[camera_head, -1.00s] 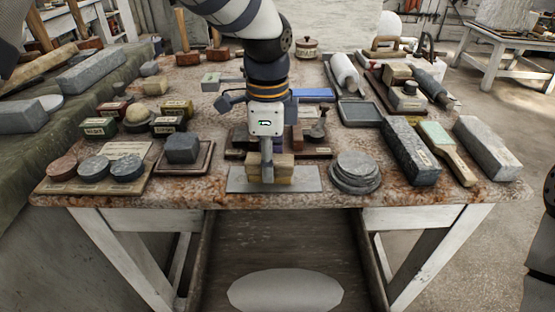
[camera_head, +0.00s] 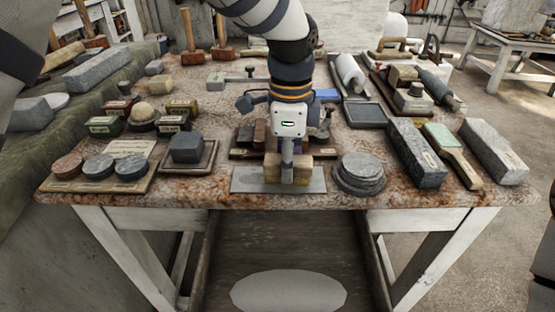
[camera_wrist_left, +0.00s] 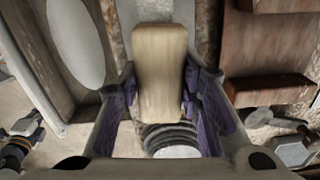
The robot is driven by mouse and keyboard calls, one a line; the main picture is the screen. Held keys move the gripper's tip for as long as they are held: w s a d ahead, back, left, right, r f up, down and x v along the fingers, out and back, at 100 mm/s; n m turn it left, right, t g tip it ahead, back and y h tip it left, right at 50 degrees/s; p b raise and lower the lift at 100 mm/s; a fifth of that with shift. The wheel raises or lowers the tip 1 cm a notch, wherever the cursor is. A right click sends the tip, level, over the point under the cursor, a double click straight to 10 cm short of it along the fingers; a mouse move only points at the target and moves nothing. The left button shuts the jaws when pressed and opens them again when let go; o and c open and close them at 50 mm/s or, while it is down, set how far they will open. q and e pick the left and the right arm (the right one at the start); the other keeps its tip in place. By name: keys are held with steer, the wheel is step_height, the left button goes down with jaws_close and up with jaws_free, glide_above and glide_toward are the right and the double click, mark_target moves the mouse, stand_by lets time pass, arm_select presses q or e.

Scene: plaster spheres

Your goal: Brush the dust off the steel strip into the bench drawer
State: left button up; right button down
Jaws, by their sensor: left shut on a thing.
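My left gripper (camera_head: 287,178) is shut on a pale wooden block-shaped brush (camera_head: 303,172), over the right half of the steel strip (camera_head: 246,182). The brush also shows between the fingers in the left wrist view (camera_wrist_left: 160,70). Its underside is hidden, so I cannot tell whether it touches the strip. The flat grey strip lies along the bench's front edge; no dust is clearly visible on it. Below, the bench drawer (camera_head: 285,240) is pulled open, with a pale oval (camera_head: 288,291) on its floor. My right gripper is not in view.
A stack of grey discs (camera_head: 359,174) stands close to the strip's right end. A dark block on a wooden tray (camera_head: 203,162) is to its left. Stone blocks (camera_head: 415,153) and a green-topped brush (camera_head: 452,153) lie farther right. A wooden rack (camera_head: 243,148) is behind.

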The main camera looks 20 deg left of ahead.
mark_target(266, 158)
arm_select(q)
steer(key=shift+d, duration=0.2)
steer(key=shift+s+a+r, duration=0.1)
steer(key=shift+s+a, duration=0.05)
steer(key=shift+a, duration=0.75)
steer(key=shift+s+a+f, duration=0.1)
steer(key=shift+s+a, duration=0.05)
steer(key=shift+a, duration=0.5)
steer(key=shift+s+a+f, duration=0.1)
steer(key=shift+a, duration=0.55)
steer(key=shift+w+d+r, duration=0.1)
steer(key=shift+d+r, duration=0.3)
steer(key=shift+d, duration=0.2)
steer(key=shift+w+d+r, duration=0.1)
steer(key=shift+d+r, duration=0.25)
steer(key=shift+d, duration=0.2)
